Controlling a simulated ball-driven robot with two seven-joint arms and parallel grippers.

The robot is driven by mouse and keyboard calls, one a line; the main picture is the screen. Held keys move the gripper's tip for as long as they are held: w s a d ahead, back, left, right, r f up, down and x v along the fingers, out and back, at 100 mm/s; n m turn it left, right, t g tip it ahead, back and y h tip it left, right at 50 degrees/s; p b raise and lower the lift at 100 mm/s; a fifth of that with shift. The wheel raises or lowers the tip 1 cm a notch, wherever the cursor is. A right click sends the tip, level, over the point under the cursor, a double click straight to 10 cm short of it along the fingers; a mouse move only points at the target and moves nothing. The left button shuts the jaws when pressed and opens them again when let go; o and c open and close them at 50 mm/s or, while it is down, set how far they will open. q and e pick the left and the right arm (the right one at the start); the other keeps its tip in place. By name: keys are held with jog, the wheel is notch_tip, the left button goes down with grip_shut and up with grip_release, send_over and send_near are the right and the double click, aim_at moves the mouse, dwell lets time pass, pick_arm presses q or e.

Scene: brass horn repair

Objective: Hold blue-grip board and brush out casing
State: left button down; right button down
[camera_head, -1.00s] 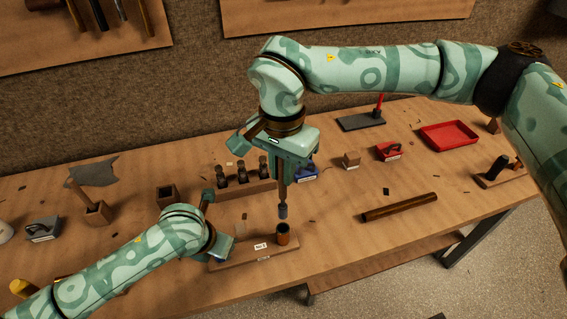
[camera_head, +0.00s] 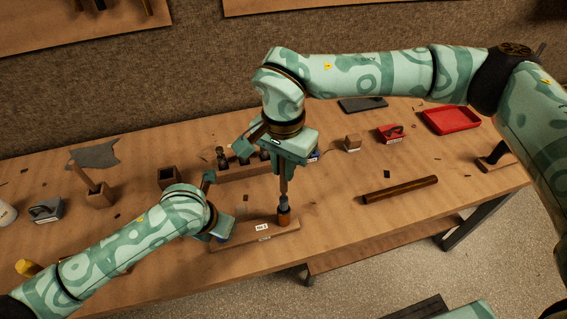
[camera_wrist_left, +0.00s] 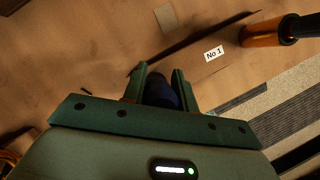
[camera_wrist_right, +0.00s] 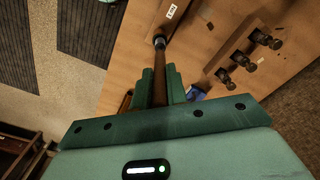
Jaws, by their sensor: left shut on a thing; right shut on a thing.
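The wooden board (camera_head: 240,238) lies near the table's front edge, with a white "No 1" label. My left gripper (camera_head: 222,234) is shut on its dark blue grip (camera_wrist_left: 160,90) at the board's left end. The copper-coloured casing (camera_head: 284,219) stands upright at the board's right end; it also shows in the left wrist view (camera_wrist_left: 262,36). My right gripper (camera_head: 284,168) is shut on the brush's brown handle (camera_wrist_right: 158,90), which points down. The grey brush head (camera_head: 283,198) is at the casing's mouth; its lower end is hidden, seemingly inside.
A wooden rack with several dark pegs (camera_head: 230,163) stands behind the board. A brown rod (camera_head: 400,190) lies to the right. A red tray (camera_head: 451,121) and a red-handled block (camera_head: 390,133) are farther back. The table right of the casing is mostly clear.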

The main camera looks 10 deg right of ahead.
aim_at(284, 191)
jog(key=shift+f, duration=0.15)
jog(key=shift+f, duration=2.4)
jog(key=shift+r, duration=2.5)
jog(key=shift+f, duration=2.4)
